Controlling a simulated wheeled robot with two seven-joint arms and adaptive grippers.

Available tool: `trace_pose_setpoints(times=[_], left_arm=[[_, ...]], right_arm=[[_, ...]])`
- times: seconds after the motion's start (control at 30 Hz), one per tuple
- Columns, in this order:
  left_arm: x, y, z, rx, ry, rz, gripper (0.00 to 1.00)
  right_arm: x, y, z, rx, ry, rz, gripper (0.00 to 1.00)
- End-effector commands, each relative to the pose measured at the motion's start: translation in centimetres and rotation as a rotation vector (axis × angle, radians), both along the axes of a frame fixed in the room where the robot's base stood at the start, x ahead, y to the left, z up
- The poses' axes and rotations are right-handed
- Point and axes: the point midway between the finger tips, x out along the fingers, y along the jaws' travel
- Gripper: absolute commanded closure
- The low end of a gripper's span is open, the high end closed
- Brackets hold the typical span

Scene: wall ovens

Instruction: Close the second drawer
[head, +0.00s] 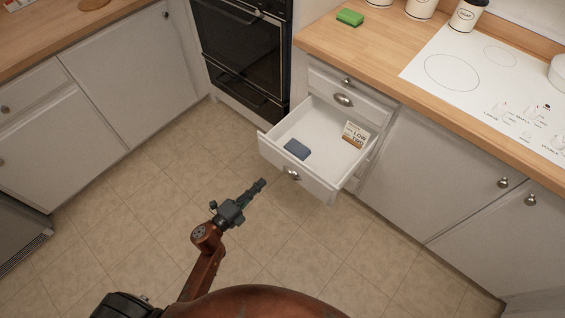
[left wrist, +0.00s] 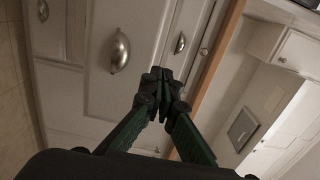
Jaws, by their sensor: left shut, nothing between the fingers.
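The open drawer (head: 318,186) is pulled well out from the cabinet below the worktop, with a metal cup handle (head: 293,175) on its white front. A blue box (head: 297,149) and a white-and-brown carton (head: 355,135) lie inside it. My left gripper (head: 260,185) is shut and empty, in front of the drawer and apart from it in the head view. In the left wrist view its closed fingertips (left wrist: 161,74) point toward white fronts with a large cup handle (left wrist: 120,51); I cannot tell if they touch. My right gripper is not in view.
A closed drawer with a cup handle (head: 343,99) is above the open one. A black oven (head: 240,45) stands to the left. The worktop (head: 365,50) carries a green sponge (head: 350,17) and a hob (head: 490,85). The tiled floor (head: 130,195) is clear.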

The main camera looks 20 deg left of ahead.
Motion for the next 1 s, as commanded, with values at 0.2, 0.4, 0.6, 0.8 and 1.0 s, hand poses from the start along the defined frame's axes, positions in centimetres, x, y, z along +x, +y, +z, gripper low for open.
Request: trace_pose_setpoints(times=[0.2,0.4,0.6,0.8,1.0], left_arm=[[4.1,-1.5,-0.2,-0.001,0.0,-0.001,1.0],[7.9,-2.8,-0.3,-0.002,0.002,0.001,1.0],[10.6,-3.8,-0.3,-0.002,0.004,0.001,1.0],[11.7,-4.2,-0.2,-0.003,0.002,0.001,1.0],[11.8,-4.3,-0.1,-0.004,0.004,0.001,1.0]], right_arm=[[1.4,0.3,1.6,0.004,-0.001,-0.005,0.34],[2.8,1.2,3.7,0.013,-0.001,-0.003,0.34],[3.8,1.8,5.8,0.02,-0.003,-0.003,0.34],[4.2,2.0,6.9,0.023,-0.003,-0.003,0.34],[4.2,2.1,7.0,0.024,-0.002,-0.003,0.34]])
